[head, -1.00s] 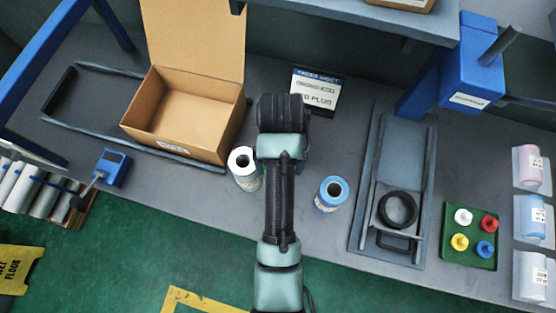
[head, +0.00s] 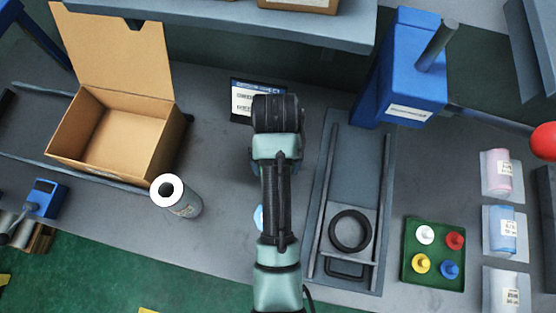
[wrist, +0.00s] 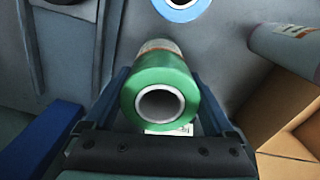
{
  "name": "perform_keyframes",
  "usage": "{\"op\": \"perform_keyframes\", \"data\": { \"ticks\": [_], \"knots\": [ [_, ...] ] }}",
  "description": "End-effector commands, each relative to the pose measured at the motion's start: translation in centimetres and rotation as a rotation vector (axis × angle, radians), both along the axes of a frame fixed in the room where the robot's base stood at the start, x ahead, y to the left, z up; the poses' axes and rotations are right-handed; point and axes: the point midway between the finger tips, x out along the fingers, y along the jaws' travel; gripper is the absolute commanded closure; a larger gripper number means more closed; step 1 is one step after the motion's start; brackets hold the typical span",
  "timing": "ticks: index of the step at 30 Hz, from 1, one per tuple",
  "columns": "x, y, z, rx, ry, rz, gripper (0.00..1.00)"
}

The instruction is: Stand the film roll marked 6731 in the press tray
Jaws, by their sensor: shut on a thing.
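My gripper (wrist: 162,76) is shut on a film roll with a green end (wrist: 165,78), its hollow core facing the wrist camera. I cannot read a number on it. In the head view my arm hides the fingers and this roll. The press tray (head: 368,213), a grey plate with a black ring (head: 350,231) on it, lies between rails to the right of my arm. A white-ended roll (head: 180,197) stands on the bench to the left. A blue-ended roll (head: 259,218) is mostly behind my arm; it also shows at the top of the wrist view (wrist: 181,12).
An open cardboard box (head: 115,135) stands at the left. The blue press (head: 405,75) rises behind the tray, with a red knob (head: 543,141) on its lever. A green tray of coloured plugs (head: 408,262) is at the right. An overhead shelf (head: 230,28) spans the back.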

Motion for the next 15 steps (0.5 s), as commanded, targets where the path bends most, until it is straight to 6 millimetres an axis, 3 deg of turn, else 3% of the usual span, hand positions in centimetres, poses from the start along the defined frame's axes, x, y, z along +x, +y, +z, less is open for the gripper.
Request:
{"op": "perform_keyframes", "data": {
  "ticks": [1,7,9,15],
  "knots": [
    [0.1,0.0,-1.4,0.000,-0.003,-0.001,1.00],
    [0.1,0.0,-3.7,0.000,-0.003,-0.001,1.00],
    [-0.2,-1.2,-2.1,0.000,-0.001,-0.033,1.00],
    [-1.5,-4.8,-0.3,0.000,0.000,-0.144,1.00]
  ]
}}
